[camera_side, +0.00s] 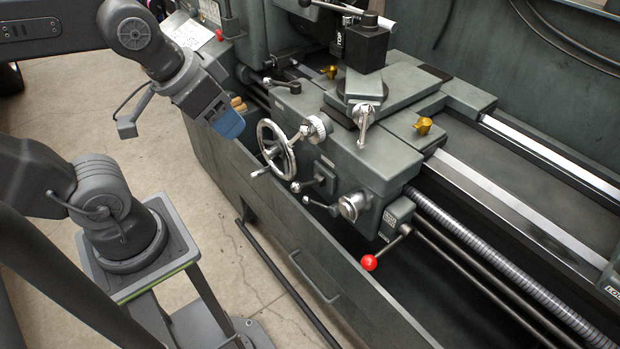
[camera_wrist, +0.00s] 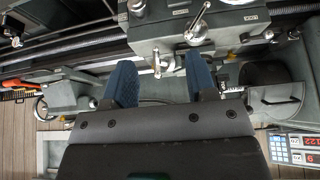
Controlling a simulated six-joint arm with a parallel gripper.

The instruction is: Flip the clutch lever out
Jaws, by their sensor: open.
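A lathe carriage (camera_side: 375,150) fills the middle of the side view, with several levers and a handwheel (camera_side: 275,150) on its front. A lever with a red ball knob (camera_side: 369,262) hangs at the apron's lower right. I cannot tell from any readable label which is the clutch lever. My gripper (camera_side: 229,124) has blue fingertips and hangs in the air left of the handwheel, apart from the machine. In the wrist view, my open gripper (camera_wrist: 162,78) shows two spread blue fingers with nothing held; a small metal lever (camera_wrist: 157,65) appears between them, farther off.
The chip tray front (camera_side: 290,255) runs below the apron. A lead screw (camera_side: 500,275) and rods extend right from the apron. Brass-coloured parts (camera_side: 423,126) sit on the carriage top. Open floor (camera_side: 180,165) lies between my base and the machine.

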